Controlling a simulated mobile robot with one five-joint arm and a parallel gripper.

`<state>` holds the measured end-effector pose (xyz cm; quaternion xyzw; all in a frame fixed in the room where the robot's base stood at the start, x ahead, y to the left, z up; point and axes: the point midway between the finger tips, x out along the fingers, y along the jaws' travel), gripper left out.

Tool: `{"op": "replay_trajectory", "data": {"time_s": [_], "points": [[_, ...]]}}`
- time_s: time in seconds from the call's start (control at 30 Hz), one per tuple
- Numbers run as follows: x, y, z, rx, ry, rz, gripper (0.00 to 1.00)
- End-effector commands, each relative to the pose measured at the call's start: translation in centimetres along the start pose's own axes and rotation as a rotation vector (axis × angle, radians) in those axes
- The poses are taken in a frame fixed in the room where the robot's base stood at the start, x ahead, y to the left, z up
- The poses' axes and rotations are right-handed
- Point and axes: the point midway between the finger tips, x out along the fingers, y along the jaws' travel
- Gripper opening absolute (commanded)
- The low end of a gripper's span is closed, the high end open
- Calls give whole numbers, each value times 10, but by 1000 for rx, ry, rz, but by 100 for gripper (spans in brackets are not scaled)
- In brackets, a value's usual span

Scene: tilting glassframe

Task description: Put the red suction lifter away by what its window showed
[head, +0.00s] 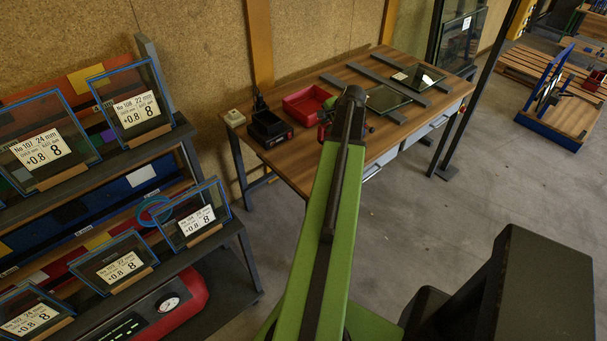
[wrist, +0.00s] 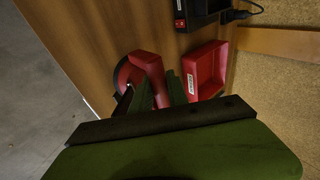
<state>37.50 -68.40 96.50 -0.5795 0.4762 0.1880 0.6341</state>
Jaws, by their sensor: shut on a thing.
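The red suction lifter (wrist: 148,64) shows in the wrist view, with a round red and dark cup beside its handle. My gripper (wrist: 160,92) is shut on it; the green fingers hide part of it. Whether the lifter touches the tabletop I cannot tell, and no window on it can be read. In the head view my arm hides most of it; a small red part (head: 322,131) shows left of the arm's end. A red tray (head: 306,104) with a pale label lies close to the right of the lifter in the wrist view (wrist: 206,68).
A black charger-like dock (head: 268,130) stands left of the red tray on the wooden table (head: 283,160). Glass panes (head: 387,99) lie on dark bars at the right. A rack with labelled glass panes (head: 125,265) stands at the left. Grey floor is clear before the table.

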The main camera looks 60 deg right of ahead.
Motion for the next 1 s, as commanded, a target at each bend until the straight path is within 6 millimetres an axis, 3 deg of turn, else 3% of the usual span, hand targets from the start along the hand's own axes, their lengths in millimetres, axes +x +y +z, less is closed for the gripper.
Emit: {"op": "replay_trajectory", "data": {"time_s": [0.4, 0.5, 0.77, 1.0], "points": [[41, 26, 100, -1, -1, 0, 0], [46, 27, 116, 0, -1, -1, 0], [49, 27, 124, 3, 0, 0, 0], [81, 49, 128, 3, 1, 0, 0]]}}
